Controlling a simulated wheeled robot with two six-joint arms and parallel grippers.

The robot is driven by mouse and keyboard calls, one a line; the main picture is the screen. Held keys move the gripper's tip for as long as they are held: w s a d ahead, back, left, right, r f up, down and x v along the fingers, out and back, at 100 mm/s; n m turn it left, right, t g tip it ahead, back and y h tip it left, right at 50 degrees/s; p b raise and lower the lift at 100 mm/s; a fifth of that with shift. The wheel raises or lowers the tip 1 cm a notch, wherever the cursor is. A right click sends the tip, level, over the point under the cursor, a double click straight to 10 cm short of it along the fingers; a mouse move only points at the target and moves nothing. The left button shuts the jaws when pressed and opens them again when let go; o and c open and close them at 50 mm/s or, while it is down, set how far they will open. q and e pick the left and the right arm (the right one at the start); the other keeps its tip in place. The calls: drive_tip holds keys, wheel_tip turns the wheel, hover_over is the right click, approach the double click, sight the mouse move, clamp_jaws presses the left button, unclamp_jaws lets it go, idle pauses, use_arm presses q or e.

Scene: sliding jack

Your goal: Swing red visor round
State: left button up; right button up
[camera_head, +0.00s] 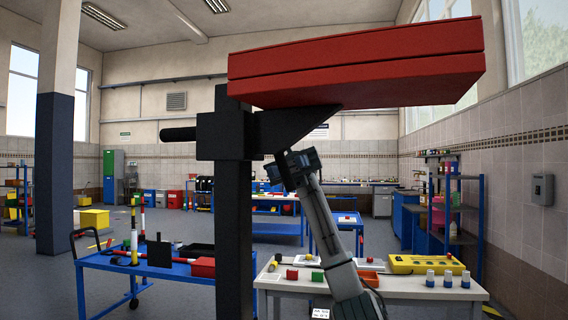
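The red visor (355,65) is a long, flat red box in the upper middle and right of the head view. It sits on a black bracket (290,125) joined to an upright black post (232,200). A black handle bar (178,134) sticks out to the left of the post. My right gripper (282,167) is raised just below the bracket, right of the post. Its fingers are dark and small against the bracket, so I cannot tell their opening or whether they touch it. My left gripper is not in view.
A blue table (170,265) with tools stands at lower left. A pale table (405,287) holds small coloured parts and a yellow box (425,264). Blue shelving (450,205) stands at right. A thick pillar (56,140) rises at far left.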

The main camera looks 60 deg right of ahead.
drive_tip(key=v, duration=0.4)
drive_tip(key=shift+p, duration=0.4)
